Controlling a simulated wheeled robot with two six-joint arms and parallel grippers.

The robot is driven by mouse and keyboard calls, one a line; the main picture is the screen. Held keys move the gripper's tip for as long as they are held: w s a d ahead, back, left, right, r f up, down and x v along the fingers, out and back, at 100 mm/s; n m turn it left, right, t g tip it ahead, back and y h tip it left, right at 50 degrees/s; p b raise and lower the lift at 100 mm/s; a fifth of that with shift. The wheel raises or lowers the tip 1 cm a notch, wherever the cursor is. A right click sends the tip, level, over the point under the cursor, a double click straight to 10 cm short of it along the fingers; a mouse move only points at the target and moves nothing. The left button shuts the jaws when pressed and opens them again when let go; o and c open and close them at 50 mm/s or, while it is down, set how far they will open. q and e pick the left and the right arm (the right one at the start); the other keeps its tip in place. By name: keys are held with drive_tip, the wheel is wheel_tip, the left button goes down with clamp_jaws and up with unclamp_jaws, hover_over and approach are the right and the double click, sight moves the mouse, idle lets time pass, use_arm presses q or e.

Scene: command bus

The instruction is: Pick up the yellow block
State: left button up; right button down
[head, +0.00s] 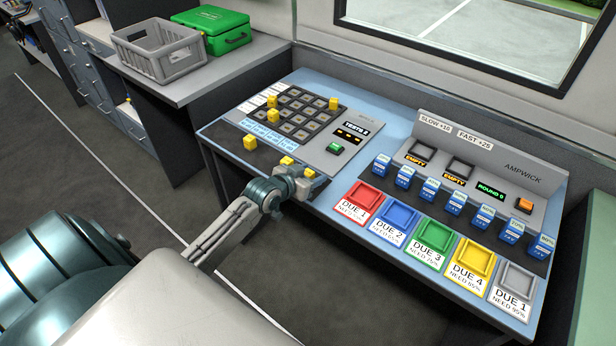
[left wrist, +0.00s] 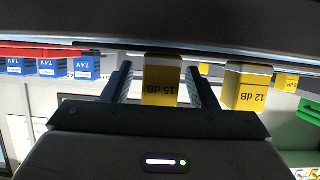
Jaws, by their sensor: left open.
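Several yellow blocks show. In the left wrist view, a yellow block marked "15 dB" (left wrist: 160,84) stands between the two fingers of my left gripper (left wrist: 158,72). A second yellow block marked "12 dB" (left wrist: 246,90) stands outside the fingers, to the right. In the head view my left gripper (head: 303,180) is low at the front edge of the blue table, by a yellow block (head: 310,173) that it partly hides. Another yellow block (head: 287,160) is just left of it. My left gripper is open; whether its fingers touch the block, I cannot tell. My right gripper is not in view.
More yellow blocks stand on the dark grid panel (head: 295,118) and left of it (head: 250,142). Blue blocks (head: 429,188) line the right console, behind coloured trays such as the red one (head: 364,195). A grey crate (head: 158,50) and green case (head: 212,28) sit on the side counter.

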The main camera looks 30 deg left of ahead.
sight(310, 171)
use_arm(q)
drive_tip(key=c, duration=1.1)
drive_tip(key=shift+r, duration=0.15)
drive_tip(key=shift+r, duration=0.55)
wheel_tip(310, 171, up, 2)
drive_tip(key=shift+s+r+b, duration=0.15)
drive_tip(key=shift+b, duration=0.35)
drive_tip(key=s, duration=0.5)
drive_tip(key=s+a+r, duration=0.1)
drive_tip(key=s, duration=0.4)
drive_tip(key=s+p, duration=0.1)
drive_tip(key=s, duration=0.4)
drive_tip(key=shift+s+a+r, duration=0.15)
drive_tip(key=shift+s+r, duration=0.05)
drive_tip(key=shift+s, duration=0.15)
drive_tip(key=shift+w, duration=0.1)
